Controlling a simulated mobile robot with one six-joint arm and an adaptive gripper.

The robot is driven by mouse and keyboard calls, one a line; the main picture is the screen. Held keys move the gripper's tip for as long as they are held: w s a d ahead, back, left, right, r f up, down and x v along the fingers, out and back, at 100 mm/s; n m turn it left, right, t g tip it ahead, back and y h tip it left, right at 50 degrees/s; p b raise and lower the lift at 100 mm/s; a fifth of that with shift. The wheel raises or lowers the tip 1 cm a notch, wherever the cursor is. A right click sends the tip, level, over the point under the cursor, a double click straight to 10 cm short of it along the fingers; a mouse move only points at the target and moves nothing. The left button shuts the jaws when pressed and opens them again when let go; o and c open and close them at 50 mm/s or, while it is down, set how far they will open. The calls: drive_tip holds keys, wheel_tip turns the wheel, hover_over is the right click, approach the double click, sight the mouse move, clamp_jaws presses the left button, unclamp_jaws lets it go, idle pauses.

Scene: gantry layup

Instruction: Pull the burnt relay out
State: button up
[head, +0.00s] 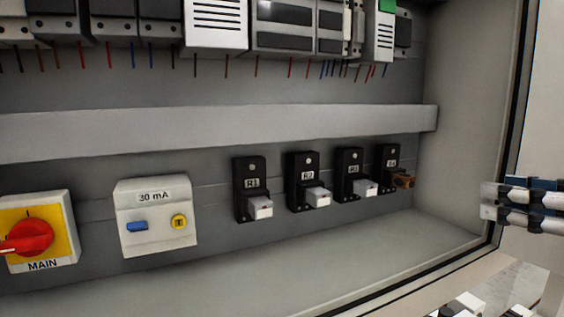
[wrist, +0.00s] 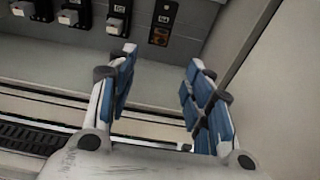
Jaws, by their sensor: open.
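The burnt relay (head: 403,181) is a small brown block in the black socket marked R4 (head: 388,168), the rightmost of the row. In the wrist view the brown relay (wrist: 158,37) sits in its socket beyond my fingers, near the top.
Sockets R1 (head: 250,188), R2 (head: 303,181) and R3 (head: 349,174) hold pale relays to the left. A white 30 mA box (head: 155,215) and a red MAIN switch (head: 30,238) are farther left. The cabinet's right wall (head: 465,110) stands close beside R4. The cabinet floor (head: 290,268) is clear.

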sight(411, 183)
drive_tip(key=p+x, duration=0.1)
drive_tip(key=x, duration=1.6)
drive_tip(key=shift+w+f+p, duration=0.1)
drive_tip(key=shift+f+p, duration=0.05)
drive_tip(key=shift+p, duration=0.15)
drive_tip(key=c, duration=0.8)
drive_tip(key=o, duration=0.8)
drive_tip(key=shift+d, duration=0.15)
